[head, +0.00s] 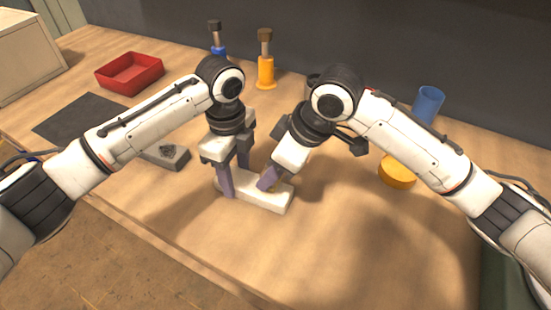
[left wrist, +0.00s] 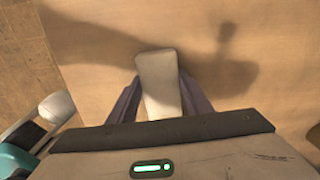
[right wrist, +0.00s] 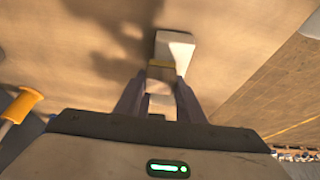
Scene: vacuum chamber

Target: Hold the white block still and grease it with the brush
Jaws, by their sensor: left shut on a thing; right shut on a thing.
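The white block (head: 278,201) lies on the wooden table in front of me; it also shows in the left wrist view (left wrist: 158,75) and the right wrist view (right wrist: 175,50). My left gripper (head: 237,180) is shut on one end of the block, with a purple finger on each side. My right gripper (head: 268,181) is just above the block's other part. It is shut on the brush, mostly hidden in the head view. In the right wrist view the brush shows a tan band (right wrist: 161,66) between the fingers, over the block. I cannot tell whether the bristles touch it.
A red tray (head: 130,82), a dark mat (head: 82,118) and a grey block (head: 172,159) are on the left. A blue cup (head: 428,103) and a yellow disc (head: 396,178) are on the right. The table's front right is clear.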

